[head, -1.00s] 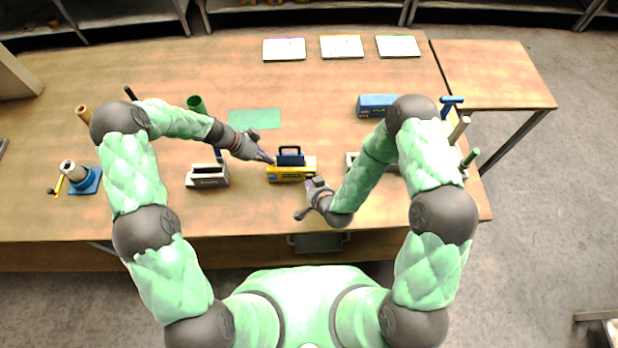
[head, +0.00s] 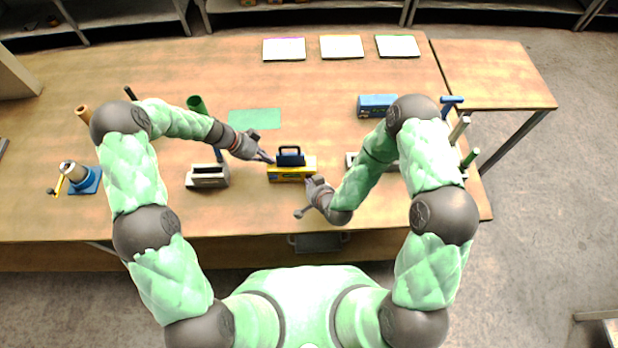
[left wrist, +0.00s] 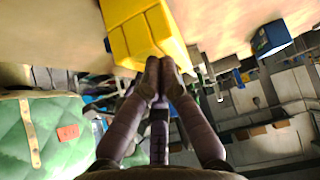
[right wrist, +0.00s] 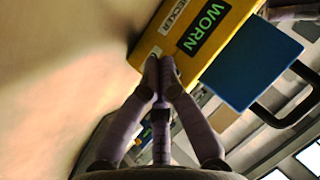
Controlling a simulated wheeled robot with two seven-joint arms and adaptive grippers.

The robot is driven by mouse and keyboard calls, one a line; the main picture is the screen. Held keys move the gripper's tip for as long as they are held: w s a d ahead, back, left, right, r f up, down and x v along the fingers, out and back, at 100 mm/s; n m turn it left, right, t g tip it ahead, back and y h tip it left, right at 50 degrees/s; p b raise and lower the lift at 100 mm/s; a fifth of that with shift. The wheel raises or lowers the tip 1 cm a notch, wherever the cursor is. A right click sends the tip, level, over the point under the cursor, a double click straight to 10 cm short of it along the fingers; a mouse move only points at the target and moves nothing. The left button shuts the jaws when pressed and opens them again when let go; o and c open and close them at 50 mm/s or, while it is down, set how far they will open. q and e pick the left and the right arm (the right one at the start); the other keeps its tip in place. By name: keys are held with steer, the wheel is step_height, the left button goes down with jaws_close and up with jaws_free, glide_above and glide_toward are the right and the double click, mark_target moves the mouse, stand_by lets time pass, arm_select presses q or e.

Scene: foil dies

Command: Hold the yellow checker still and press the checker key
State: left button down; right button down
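The yellow checker (head: 292,174) sits on the table in front of me, with a blue block with a dark handle (head: 290,158) on its top. In the right wrist view the checker (right wrist: 177,52) shows a CHECKER label and a green WORN sign (right wrist: 203,27). My left gripper (head: 271,160) has its fingertips together at the checker's left end; the left wrist view shows them against or just short of its yellow side (left wrist: 145,38). My right gripper (head: 312,182) has its fingertips together at the near right side, close below the labels. Contact is unclear. I cannot make out the key.
A grey slotted block (head: 207,177) stands left of the checker. A blue box (head: 376,105) is at the back right. A green mat (head: 254,119) lies behind, and several pale panels (head: 342,46) lie at the far edge. The table in front of the checker is clear.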

arm_select(q)
steer(key=shift+s+f, duration=0.2)
arm_select(e)
steer(key=shift+w, duration=0.2)
steer(key=shift+s, duration=0.95)
steer(key=shift+s+a, duration=0.1)
steer(key=shift+s, duration=2.9)
